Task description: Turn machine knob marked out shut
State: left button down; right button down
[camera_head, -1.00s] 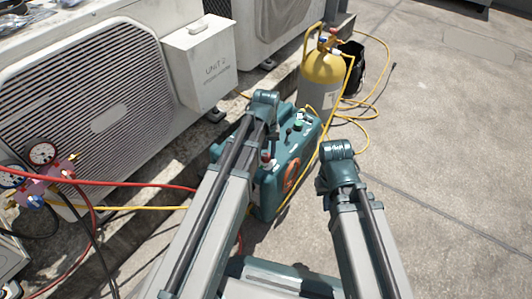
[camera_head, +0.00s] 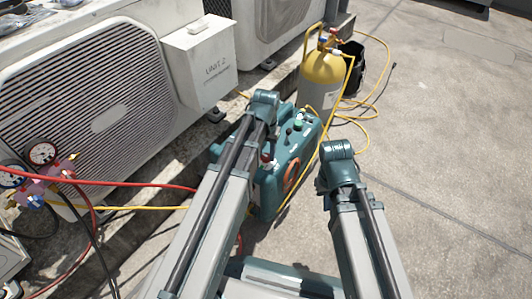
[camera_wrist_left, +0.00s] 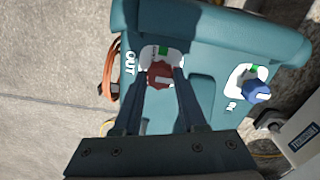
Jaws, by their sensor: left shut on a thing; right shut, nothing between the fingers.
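The teal machine (camera_head: 270,195) stands on the roof floor, partly hidden behind my left arm in the head view. In the left wrist view its top (camera_wrist_left: 215,30) shows a red knob (camera_wrist_left: 160,76) beside the marking OUT, with a green mark above it. A blue knob (camera_wrist_left: 257,92) sits to the right, beside the marking IN. My left gripper (camera_wrist_left: 161,80) is shut on the red knob, one finger on each side. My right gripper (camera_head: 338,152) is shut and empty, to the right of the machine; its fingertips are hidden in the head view.
A yellow and grey cylinder (camera_head: 322,80) with yellow hoses stands behind the machine. Condenser units (camera_head: 95,85) line the left. A gauge set (camera_head: 42,180) with red and yellow hoses is at the far left. The floor at right is open.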

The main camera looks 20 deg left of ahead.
aim_at(266, 156)
pick_arm(q)
jog(key=shift+c, duration=2.3)
grip_release()
notch_tip(266, 156, up, 14)
jog(key=p, duration=1.3)
jog(key=shift+p, duration=0.4)
jog(key=shift+f, duration=0.15)
